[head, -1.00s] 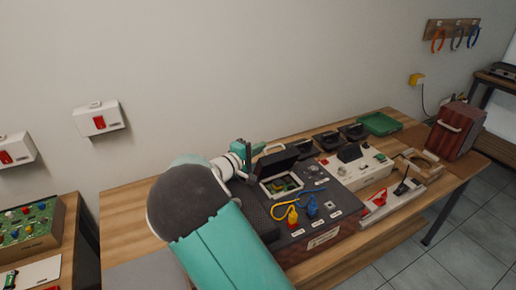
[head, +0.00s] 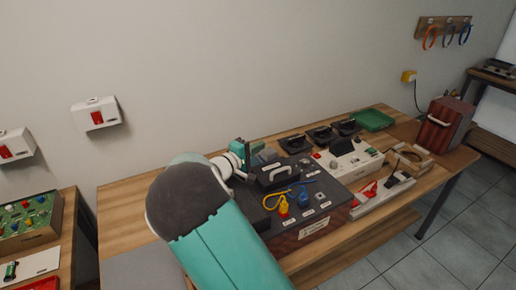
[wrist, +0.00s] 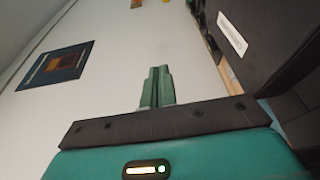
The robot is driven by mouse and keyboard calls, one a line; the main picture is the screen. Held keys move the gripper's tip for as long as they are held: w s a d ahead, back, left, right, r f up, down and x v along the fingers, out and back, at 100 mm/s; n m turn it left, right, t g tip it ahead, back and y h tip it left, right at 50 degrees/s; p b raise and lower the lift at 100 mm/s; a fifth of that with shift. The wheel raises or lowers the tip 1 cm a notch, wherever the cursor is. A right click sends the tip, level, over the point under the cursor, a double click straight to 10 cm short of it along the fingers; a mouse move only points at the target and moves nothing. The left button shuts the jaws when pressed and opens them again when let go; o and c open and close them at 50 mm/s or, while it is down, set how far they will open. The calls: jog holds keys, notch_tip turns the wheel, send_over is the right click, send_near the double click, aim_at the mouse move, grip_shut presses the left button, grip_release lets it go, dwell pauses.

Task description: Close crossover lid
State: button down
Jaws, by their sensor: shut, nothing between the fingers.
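The crossover lid (head: 273,174) is a dark panel with a handle on top. In the head view it lies down over the crossover compartment on the dark hifi unit (head: 325,210), and the circuit board inside is hidden. My gripper (head: 257,155) is at the back left of the lid, partly hidden by my own arm; I cannot tell whether it touches the lid. In the wrist view its green fingers (wrist: 157,88) are together with nothing between them. A dark surface with a white label (wrist: 231,33) is at the upper right there.
A yellow plug (head: 283,207) and a blue plug (head: 304,200) stand in front of the lid. Several black parts (head: 320,137) line the back of the wooden table, with a green tray (head: 374,120) beyond. A white device (head: 352,157) is to the right.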

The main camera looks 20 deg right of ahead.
notch_tip(320, 180, up, 4)
jog(key=r, duration=0.1)
jog(key=a+f, duration=0.1)
jog(key=a, duration=0.2)
jog(key=s+a+f, duration=0.1)
jog(key=a, duration=0.2)
jog(key=a+f, duration=0.2)
jog(key=a, duration=0.1)
jog(key=shift+s, duration=0.35)
jog(key=s+d+r+m+g+y, duration=0.1)
jog(key=s+d+m+g+y, duration=0.15)
jog(key=s+d+y, duration=0.4)
jog(key=s+d+r+m+g+y, duration=0.1)
jog(key=s+d+r+m+g, duration=0.2)
jog(key=s, duration=0.7)
jog(key=s+a+r+t+y, duration=0.1)
jog(key=s+a+y, duration=0.2)
jog(key=s, duration=0.7)
jog(key=s+a+r+t+y, duration=0.1)
jog(key=s+a+y, duration=0.3)
jog(key=s, duration=0.7)
jog(key=shift+r+m+y, duration=0.4)
jog(key=shift+m+y, duration=0.05)
jog(key=shift+y, duration=0.1)
